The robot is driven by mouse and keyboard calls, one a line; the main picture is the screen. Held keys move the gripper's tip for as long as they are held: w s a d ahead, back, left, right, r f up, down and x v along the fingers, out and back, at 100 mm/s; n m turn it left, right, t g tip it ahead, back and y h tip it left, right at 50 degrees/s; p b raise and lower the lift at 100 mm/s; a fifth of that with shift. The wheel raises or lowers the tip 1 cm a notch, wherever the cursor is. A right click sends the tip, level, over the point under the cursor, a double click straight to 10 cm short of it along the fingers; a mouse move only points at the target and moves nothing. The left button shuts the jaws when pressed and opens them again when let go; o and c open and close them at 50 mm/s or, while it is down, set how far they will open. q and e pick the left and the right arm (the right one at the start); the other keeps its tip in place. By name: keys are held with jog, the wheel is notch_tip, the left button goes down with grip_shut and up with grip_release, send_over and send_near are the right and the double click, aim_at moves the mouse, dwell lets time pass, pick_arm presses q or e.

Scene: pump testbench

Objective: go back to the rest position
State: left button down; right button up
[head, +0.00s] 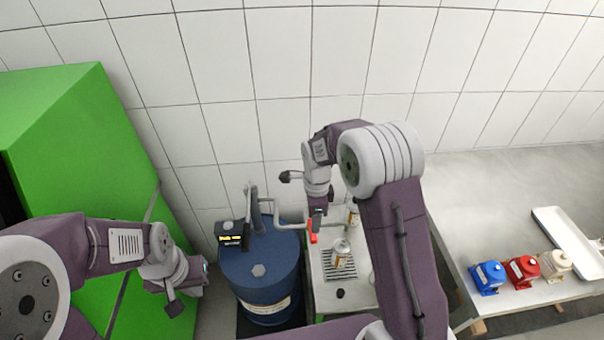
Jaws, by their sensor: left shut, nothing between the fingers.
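My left gripper (178,296) is shut and empty, at the lower left between the green cabinet and the blue drum. My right gripper (317,214) points down over the small bench beside the drum, close to a small red part (312,236). Its fingers are too small and partly hidden, so I cannot tell whether it is open or shut, or whether it touches the red part.
A blue drum (268,272) with a grey pipe and a small display box (231,235) stands in the middle. Blue (487,276), red (522,270) and cream (555,264) units and a white tray (566,240) are right. A green cabinet (75,150) stands left.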

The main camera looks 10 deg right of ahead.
jog(key=s+d+f+n+b, duration=0.1)
jog(key=s+d+n+b, duration=0.1)
jog(key=s+n, duration=0.6)
jog(key=s+d+f+n+t+b, duration=0.1)
jog(key=s+n+b, duration=0.3)
jog(key=s+n, duration=0.4)
jog(key=d+f+n, duration=0.1)
jog(key=n, duration=0.2)
jog(key=shift+s+f+b, duration=0.15)
jog(key=shift+f+b, duration=0.15)
jog(key=shift+b, duration=0.1)
